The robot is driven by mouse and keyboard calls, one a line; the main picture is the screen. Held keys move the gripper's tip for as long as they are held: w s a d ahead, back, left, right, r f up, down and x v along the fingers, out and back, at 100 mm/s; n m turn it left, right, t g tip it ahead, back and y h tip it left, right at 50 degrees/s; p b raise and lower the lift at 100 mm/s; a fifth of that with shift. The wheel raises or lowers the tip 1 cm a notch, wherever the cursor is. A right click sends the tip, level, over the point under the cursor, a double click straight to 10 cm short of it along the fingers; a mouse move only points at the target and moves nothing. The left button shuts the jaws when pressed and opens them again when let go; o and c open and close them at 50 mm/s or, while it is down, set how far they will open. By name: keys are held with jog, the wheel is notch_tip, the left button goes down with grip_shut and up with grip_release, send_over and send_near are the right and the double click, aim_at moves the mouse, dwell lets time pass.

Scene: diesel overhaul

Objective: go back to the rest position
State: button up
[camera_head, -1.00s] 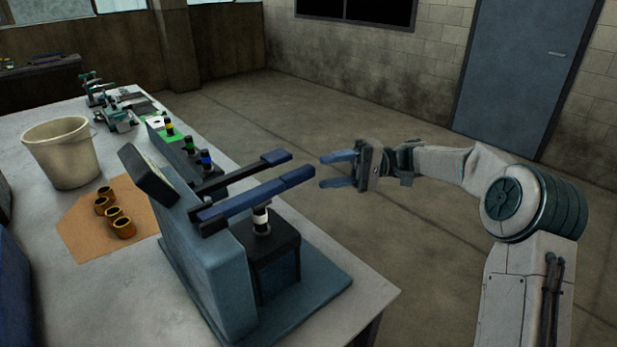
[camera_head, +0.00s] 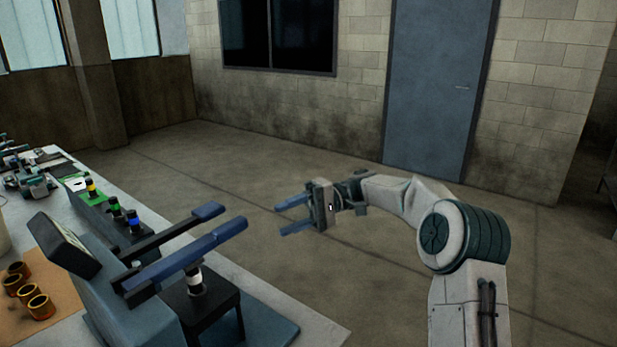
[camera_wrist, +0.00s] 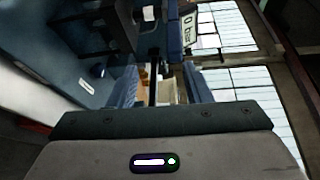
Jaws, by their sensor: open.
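My gripper (camera_head: 292,216) is open and empty, with its two blue fingers apart. It is held in the air over the floor, right of the workbench and clear of the blue-grey press-like machine (camera_head: 140,313). The machine has two long blue-tipped levers (camera_head: 190,255) reaching toward my gripper, with a gap between them and my fingertips. In the wrist view my blue fingers (camera_wrist: 158,88) show at the centre with nothing held between them.
A black stand under the levers bears a black-and-white cylinder (camera_head: 195,281). Several brass bushings (camera_head: 27,290) lie on an orange mat at the left. The floor (camera_head: 260,160) around my gripper is open; a blue door (camera_head: 437,90) is behind.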

jog(key=s+d+f+m+t+h, duration=0.2)
jog(key=s+f+m+t+h, duration=0.25)
jog(key=s, duration=0.55)
jog(key=s+d+f+t+h, duration=0.2)
jog(key=s+d+h, duration=0.3)
jog(key=s+d, duration=0.3)
jog(key=s+d+f+m+t+h, duration=0.1)
jog(key=s+d+f+t+h, duration=0.2)
jog(key=s+d, duration=0.6)
jog(key=shift+s+d+t+h, duration=0.2)
jog(key=shift+d+t+h, duration=0.65)
jog(key=shift+d+t, duration=0.4)
jog(key=shift+f+m, duration=0.1)
jog(key=shift+m, duration=0.15)
jog(key=shift+c, duration=1)
